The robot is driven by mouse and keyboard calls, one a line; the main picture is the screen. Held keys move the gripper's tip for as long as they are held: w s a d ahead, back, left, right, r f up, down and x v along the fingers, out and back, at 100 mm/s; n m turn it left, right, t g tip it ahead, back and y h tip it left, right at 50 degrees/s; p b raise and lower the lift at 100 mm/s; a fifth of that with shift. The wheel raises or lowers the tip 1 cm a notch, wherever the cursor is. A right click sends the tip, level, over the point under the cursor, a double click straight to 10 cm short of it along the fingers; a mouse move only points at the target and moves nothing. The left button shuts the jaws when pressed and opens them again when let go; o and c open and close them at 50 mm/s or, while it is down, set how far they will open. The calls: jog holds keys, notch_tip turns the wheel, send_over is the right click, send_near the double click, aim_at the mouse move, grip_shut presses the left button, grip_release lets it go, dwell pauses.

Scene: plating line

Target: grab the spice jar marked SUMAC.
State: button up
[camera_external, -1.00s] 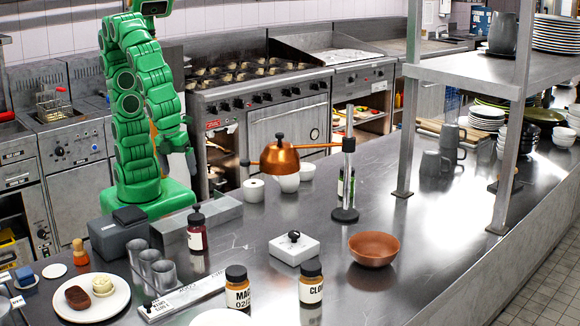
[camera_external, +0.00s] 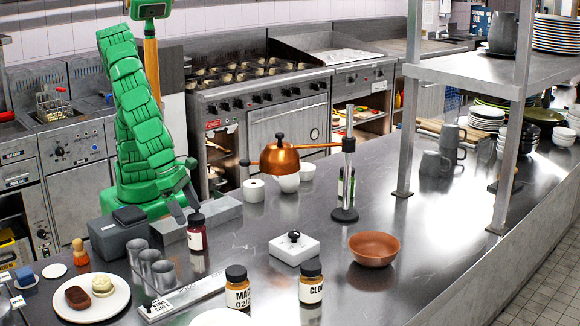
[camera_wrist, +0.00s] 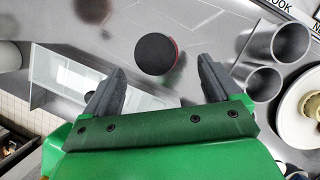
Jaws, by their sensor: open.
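A jar with dark red contents, a black lid and a pale label (camera_external: 197,236) stands upright on the steel counter; its label is too small to read. In the wrist view its black lid (camera_wrist: 156,54) shows from above, with a red edge at the right. My gripper (camera_external: 185,204) is beside and just above this jar. In the wrist view my gripper's two dark fingers (camera_wrist: 161,75) are spread, with the lid ahead of them, between their lines. Two other jars stand in front: one marked "MAC…" (camera_external: 238,296) and one marked "CLO…" (camera_external: 311,290). No readable SUMAC label shows.
Steel cups (camera_external: 150,262) stand left of the red jar, also in the wrist view (camera_wrist: 279,42). A grey box (camera_external: 120,240) is behind them. A white block with a black knob (camera_external: 294,249), a copper lamp (camera_external: 285,157) and a brown bowl (camera_external: 374,249) stand to the right. A greenish jar (camera_external: 341,186) is partly hidden behind the lamp post.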

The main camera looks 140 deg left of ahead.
aim_at(195, 216)
jog(key=shift+x, duration=3.65)
jog(key=shift+a, duration=0.15)
jog(key=c, duration=1.3)
jog(key=r, duration=0.3)
jog(key=shift+s+r, duration=0.25)
jog(key=shift+r, duration=0.05)
jog(key=s+a+r, duration=0.1)
jog(key=s+r, duration=0.8)
jog(key=s, duration=0.4)
jog(key=shift+s+a+r, duration=0.2)
jog(key=shift+s+a, duration=0.05)
jog(key=shift+a, duration=0.05)
